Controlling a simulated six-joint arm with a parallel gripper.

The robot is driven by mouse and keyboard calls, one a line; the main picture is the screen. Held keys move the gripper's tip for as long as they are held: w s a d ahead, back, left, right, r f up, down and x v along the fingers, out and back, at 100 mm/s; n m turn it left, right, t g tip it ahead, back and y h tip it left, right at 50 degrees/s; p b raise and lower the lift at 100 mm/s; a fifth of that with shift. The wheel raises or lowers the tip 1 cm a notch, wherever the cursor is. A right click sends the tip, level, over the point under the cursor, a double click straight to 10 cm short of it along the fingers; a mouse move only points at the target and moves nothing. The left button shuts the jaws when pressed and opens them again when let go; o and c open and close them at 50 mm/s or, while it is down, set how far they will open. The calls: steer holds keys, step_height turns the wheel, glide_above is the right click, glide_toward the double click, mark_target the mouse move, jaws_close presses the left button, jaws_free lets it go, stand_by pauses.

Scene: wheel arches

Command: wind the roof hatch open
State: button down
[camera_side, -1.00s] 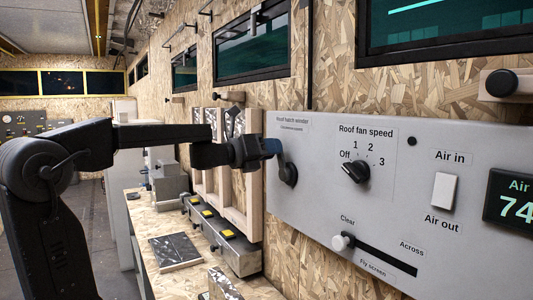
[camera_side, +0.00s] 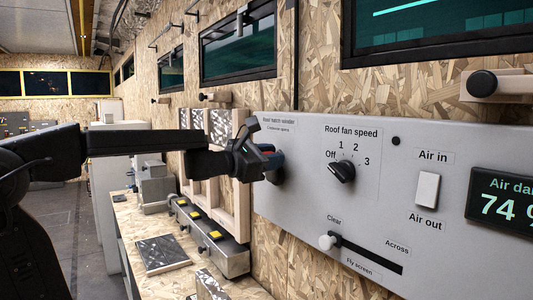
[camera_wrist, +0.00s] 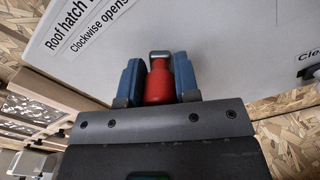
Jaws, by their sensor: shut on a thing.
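The roof hatch winder is a dark crank on the grey wall panel. Its hub (camera_side: 278,177) shows in the side view, partly behind my gripper (camera_side: 270,162). The winder's red knob (camera_wrist: 159,82) sits between the two blue fingers of my gripper (camera_wrist: 159,80) in the wrist view, and the gripper is shut on it. A small grey metal end shows just beyond the knob. The crank arm is mostly hidden. The label (camera_wrist: 85,30) reads "Roof hatch" and "Clockwise opens".
Right of the winder on the panel (camera_side: 300,207) are the fan speed knob (camera_side: 342,172), an air switch (camera_side: 428,190), a fly screen slider (camera_side: 327,242) and a display (camera_side: 503,205). A wooden frame (camera_side: 242,180) and a bench (camera_side: 130,225) lie left.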

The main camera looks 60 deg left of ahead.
steer(key=d+m, duration=0.1)
steer(key=f+m, duration=0.1)
steer(key=m, duration=0.1)
steer(key=shift+d+f, duration=0.25)
steer(key=shift+d, duration=0.1)
steer(key=shift+d+f+m, duration=0.2)
steer(key=shift+f+m, duration=0.1)
steer(key=shift+m, duration=0.45)
steer(key=shift+d+f+m, duration=0.15)
steer(key=shift+f+m, duration=0.15)
steer(key=shift+m, duration=0.45)
steer(key=c, duration=0.8)
jaws_free()
steer(key=shift+c, duration=0.2)
steer(key=s, duration=1.4)
